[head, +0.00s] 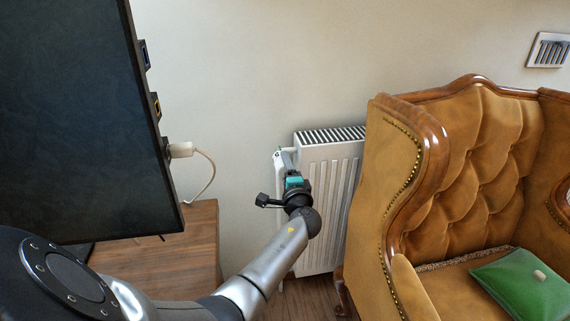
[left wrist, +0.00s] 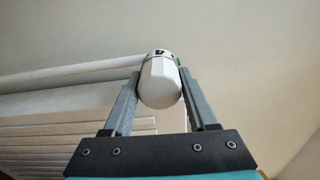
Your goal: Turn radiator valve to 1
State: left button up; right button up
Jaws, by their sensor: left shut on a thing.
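The white radiator (head: 328,165) stands against the wall between the wooden cabinet and the armchair. Its white valve knob (left wrist: 160,80) shows in the left wrist view between my gripper's two fingers. A dark mark is on the knob's far band, and it looks like a "4". My left gripper (head: 287,158) reaches to the radiator's upper left corner. In the left wrist view the left gripper (left wrist: 160,92) is shut on the knob, one finger on each side. The knob is mostly hidden behind the gripper in the head view. My right gripper is not in view.
A wooden cabinet (head: 165,262) with a dark screen (head: 80,110) is on the left. A white plug and cable (head: 182,150) hang from the screen's side.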

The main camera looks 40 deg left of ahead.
pick_arm(q)
jog(key=shift+r+m, duration=0.2)
jog(key=shift+m, duration=0.4)
jog(key=m+p, duration=0.2)
jog(key=m, duration=0.3)
jog(key=shift+p, duration=0.35)
jog(key=shift+f+m+p, duration=0.2)
jog(key=shift+m+p, duration=0.7)
jog(key=shift+m, duration=1.3)
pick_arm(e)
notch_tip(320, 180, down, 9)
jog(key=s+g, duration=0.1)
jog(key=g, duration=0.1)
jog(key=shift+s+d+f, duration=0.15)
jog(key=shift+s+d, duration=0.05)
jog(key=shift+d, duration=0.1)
pick_arm(q)
jog(key=o, duration=1.4)
jog(key=shift+f, duration=0.1)
jog(key=shift+c, duration=0.2)
jog(key=shift+s, duration=0.1)
